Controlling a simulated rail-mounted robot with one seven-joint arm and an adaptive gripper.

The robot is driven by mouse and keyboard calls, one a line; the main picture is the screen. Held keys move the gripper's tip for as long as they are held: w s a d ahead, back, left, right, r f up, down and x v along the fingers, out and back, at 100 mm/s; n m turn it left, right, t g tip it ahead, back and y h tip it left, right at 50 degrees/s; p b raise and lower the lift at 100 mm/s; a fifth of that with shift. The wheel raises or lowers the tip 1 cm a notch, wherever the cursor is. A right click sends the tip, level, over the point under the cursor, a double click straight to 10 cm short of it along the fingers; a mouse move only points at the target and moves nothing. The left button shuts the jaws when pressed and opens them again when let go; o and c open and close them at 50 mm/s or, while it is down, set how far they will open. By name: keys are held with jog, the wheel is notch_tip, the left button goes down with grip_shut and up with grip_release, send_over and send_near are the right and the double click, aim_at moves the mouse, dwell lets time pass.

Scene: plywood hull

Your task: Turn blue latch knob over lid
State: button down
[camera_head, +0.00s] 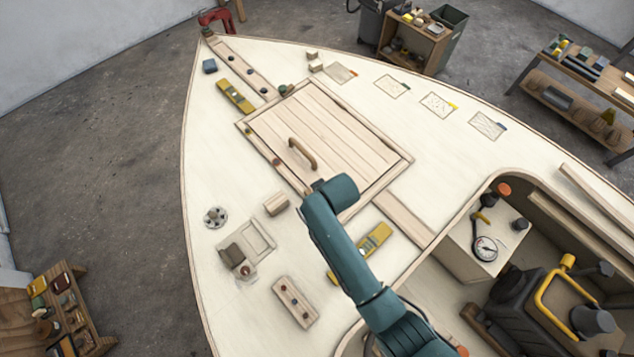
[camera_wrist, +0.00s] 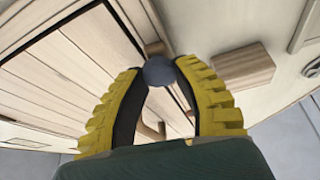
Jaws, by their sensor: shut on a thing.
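The lid (camera_head: 335,135) is a pale planked hatch in the deck, with a curved wooden handle (camera_head: 302,153) on it. In the wrist view its planks (camera_wrist: 60,75) fill the left, and part of the handle (camera_wrist: 150,130) shows between my fingers. My gripper (camera_wrist: 160,72) has yellow ribbed fingers, closed on the round, dark grey-blue latch knob (camera_wrist: 158,70). A small piece of wood (camera_wrist: 155,48) shows just behind the knob; I cannot tell how it lies against the lid. In the head view, my arm hides the fingers and knob near the lid's front corner.
A wooden block (camera_head: 276,204) sits left of my wrist; it is close beside my right finger in the wrist view (camera_wrist: 243,67). A yellow level (camera_head: 374,240) lies beside my forearm. A recessed cockpit with a gauge (camera_head: 485,248) opens at right. The left deck is partly clear.

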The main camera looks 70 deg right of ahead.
jog(key=m+g+p, duration=0.1)
jog(key=m, duration=0.2)
jog(key=shift+w+r+m+h+p, duration=0.1)
jog(key=shift+m+h+p, duration=0.2)
jog(key=shift+h+p, duration=0.1)
jog(key=m+g, duration=0.1)
jog(key=m, duration=0.3)
jog(key=shift+m+g+h, duration=0.3)
jog(key=shift+g+h, duration=0.1)
jog(key=m, duration=0.2)
jog(key=m+g+b, duration=0.1)
jog(key=m, duration=0.1)
jog(key=shift+w+f+g, duration=0.1)
jog(key=shift+f+g, duration=0.1)
jog(key=shift+g, duration=0.1)
jog(key=shift+m+g+y+b, duration=0.5)
jog(key=shift+m+g+b, duration=0.2)
jog(key=shift+m, duration=1.3)
jog(key=shift+a, duration=0.1)
jog(key=c, duration=0.7)
grip_release()
jog(key=shift+r, duration=0.1)
